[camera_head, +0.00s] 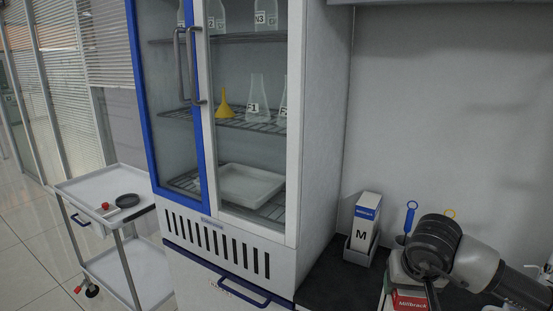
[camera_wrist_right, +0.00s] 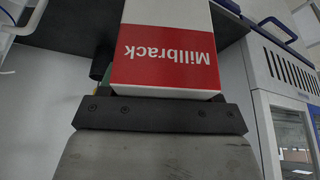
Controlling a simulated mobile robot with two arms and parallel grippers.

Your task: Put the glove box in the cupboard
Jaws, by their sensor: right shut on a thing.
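My right gripper (camera_head: 425,278) is at the lower right of the head view, over the dark counter and pointing down. It is shut on a white and red box marked "Millbrack" (camera_head: 411,300). In the right wrist view this box (camera_wrist_right: 165,65) lies against the dark gripper part, its lettering upside down. The cupboard (camera_head: 320,130) is tall and white with a blue-framed left door, glass panes and two grey handles (camera_head: 187,65). Its doors look shut. Another Millbrack box (camera_head: 366,215), white and blue, stands upright in a grey holder marked "M" (camera_head: 358,250). My left gripper is not in view.
Behind the glass, a white tray (camera_head: 250,184) lies on the lowest shelf. A yellow funnel (camera_head: 225,108) and labelled flasks (camera_head: 258,92) stand above. A white trolley (camera_head: 85,190) is at left. A blue-handled tool (camera_head: 409,217) stands beside my right gripper.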

